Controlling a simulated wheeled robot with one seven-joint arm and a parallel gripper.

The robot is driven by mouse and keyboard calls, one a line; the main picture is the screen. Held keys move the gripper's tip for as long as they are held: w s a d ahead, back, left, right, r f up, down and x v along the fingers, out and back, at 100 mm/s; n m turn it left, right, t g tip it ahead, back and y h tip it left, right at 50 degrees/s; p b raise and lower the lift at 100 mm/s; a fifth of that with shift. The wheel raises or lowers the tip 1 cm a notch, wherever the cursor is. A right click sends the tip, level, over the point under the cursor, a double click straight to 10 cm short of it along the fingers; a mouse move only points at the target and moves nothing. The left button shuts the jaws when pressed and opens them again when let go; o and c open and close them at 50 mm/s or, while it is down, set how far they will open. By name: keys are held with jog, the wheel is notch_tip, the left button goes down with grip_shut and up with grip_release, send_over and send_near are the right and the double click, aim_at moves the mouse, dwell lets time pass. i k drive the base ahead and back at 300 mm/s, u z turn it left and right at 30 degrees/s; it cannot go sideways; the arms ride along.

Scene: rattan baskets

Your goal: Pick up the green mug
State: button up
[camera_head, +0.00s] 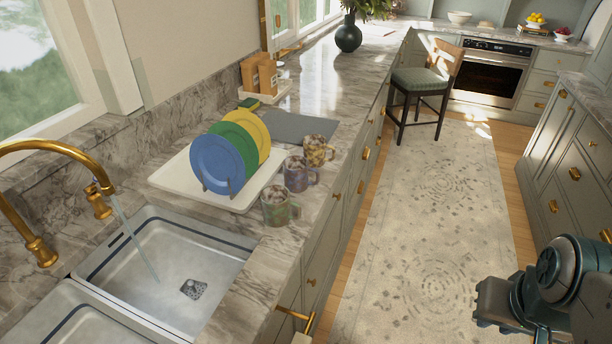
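The green mug (278,210) stands upright on the marble counter, near the counter's front edge and just right of the sink. It has a mottled green pattern, and its handle points right. Brownish contents show at its top. A purple-blue mug (297,177) stands just behind it, and a yellow mug (317,152) stands behind that one. Part of my arm shows at the lower right, over the floor and well apart from the mugs. My gripper's fingers do not show.
A white tray (178,181) with blue, green and yellow plates stands left of the mugs. The sink (212,255), with its brass tap (40,248) running, lies at the lower left. A chair (420,82) stands farther back. The rug (425,215) is clear.

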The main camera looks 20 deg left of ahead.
aim_at(275, 201)
jog(key=i, duration=1.75)
jog(key=u, duration=4.1)
